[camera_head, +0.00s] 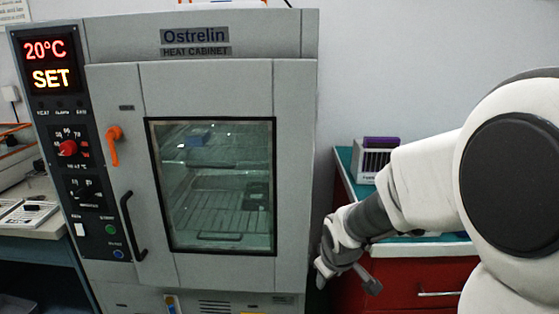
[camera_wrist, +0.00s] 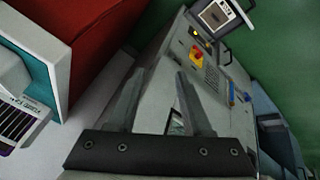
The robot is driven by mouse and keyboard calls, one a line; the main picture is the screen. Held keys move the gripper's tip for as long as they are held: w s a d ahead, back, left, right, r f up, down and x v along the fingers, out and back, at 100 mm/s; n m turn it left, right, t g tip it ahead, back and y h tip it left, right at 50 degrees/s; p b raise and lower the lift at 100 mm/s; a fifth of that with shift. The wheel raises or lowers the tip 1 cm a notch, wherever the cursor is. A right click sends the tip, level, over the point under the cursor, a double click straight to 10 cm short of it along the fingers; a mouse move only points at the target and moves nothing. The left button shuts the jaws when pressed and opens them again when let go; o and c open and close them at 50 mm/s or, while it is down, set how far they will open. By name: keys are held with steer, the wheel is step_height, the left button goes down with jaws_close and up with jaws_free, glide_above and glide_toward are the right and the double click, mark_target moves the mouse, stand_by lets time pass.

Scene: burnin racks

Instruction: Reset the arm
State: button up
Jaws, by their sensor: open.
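My gripper (camera_head: 345,277) hangs at the end of my arm, low and to the right of the heat cabinet, in front of the red drawer unit. In the wrist view my gripper (camera_wrist: 158,103) shows two fingers spread apart with nothing held between them. The arm comes in from the right edge of the head view and slants down to the left. The wrist view is tilted.
The grey heat cabinet (camera_head: 295,170) has its door shut; its display reads 20°C and SET. A red drawer unit (camera_head: 405,290) with a teal top stands at right, bearing a rack (camera_head: 372,160) with a purple top. A bench (camera_head: 35,245) is at left.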

steer(key=s+d+r+m, duration=0.1)
steer(key=s+r+m, duration=0.2)
steer(key=s+r, duration=0.6)
steer(key=s+d+r+m, duration=0.2)
steer(key=s+r+m, duration=0.25)
steer(key=s, duration=0.85)
step_height(320, 180, up, 18)
steer(key=p, duration=1.8)
steer(key=shift+w+n, duration=0.2)
steer(key=shift+n, duration=0.25)
steer(key=shift+a, duration=0.15)
